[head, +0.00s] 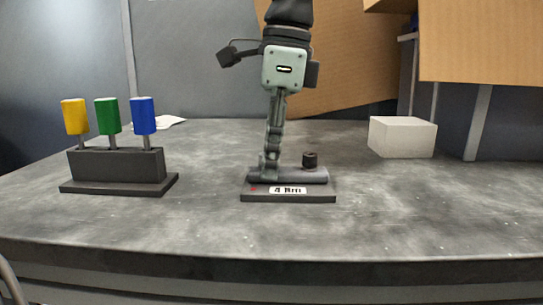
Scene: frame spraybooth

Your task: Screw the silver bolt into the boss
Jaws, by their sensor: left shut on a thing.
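My left gripper (268,174) reaches straight down in the middle of the head view. It is shut, with its fingertips at the left end of a grey horizontal bar (297,176). The silver bolt cannot be made out apart from the fingertips; the thing held there appears to be it. The boss is hidden or cannot be told apart at that spot. The bar lies on a dark base plate (318,198) with a "4 Nm" label and a small red mark. My right gripper is out of view.
A dark rack (118,166) at left holds upright tools with yellow (74,116), green (107,116) and blue (143,115) handles. A white box (402,137) stands at back right. The grey table (400,205) is clear in front and to the right.

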